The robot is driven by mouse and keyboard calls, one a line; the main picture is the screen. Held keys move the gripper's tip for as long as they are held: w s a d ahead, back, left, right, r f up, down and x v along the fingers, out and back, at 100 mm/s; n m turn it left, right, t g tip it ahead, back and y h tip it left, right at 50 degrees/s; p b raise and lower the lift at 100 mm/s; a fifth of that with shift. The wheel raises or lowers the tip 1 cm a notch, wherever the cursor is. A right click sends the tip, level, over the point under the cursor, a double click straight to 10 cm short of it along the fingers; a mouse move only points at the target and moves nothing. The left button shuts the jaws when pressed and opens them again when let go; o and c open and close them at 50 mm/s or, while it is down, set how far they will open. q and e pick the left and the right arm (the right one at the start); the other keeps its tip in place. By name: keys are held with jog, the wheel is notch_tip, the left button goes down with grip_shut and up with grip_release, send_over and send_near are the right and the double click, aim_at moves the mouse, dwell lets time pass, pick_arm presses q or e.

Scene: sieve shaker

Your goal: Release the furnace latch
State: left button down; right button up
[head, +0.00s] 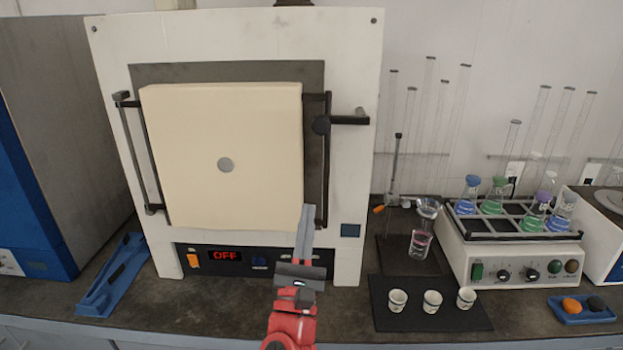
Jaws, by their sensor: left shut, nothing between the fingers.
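The white furnace (232,22) stands in the middle of the bench, with its cream door (222,150) closed or nearly so. The latch (346,119) is at the upper right of the door, a dark round knob with a bar reaching out to the right, roughly level. My left gripper (307,212) comes up from the bottom, in front of the furnace's lower right part. Its fingers are shut and empty, below the latch and apart from it. They overlap the door's lower right corner in the picture. My right gripper is out of view.
A control panel (230,257) reading OFF is under the door. Right of the furnace are a dark mat (385,320) with three small cups, a stand with glassware, and a shaker (515,258) with flasks. A blue tool (115,275) lies at left.

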pick_arm(q)
jog(key=s+r+p+x, duration=0.1)
jog(key=p+x, duration=0.4)
jog(key=x, duration=0.7)
jog(key=shift+s+r+p, duration=0.3)
jog(key=shift+r, duration=0.45)
jog(key=shift+d+f, duration=0.1)
jog(key=shift+d, duration=0.05)
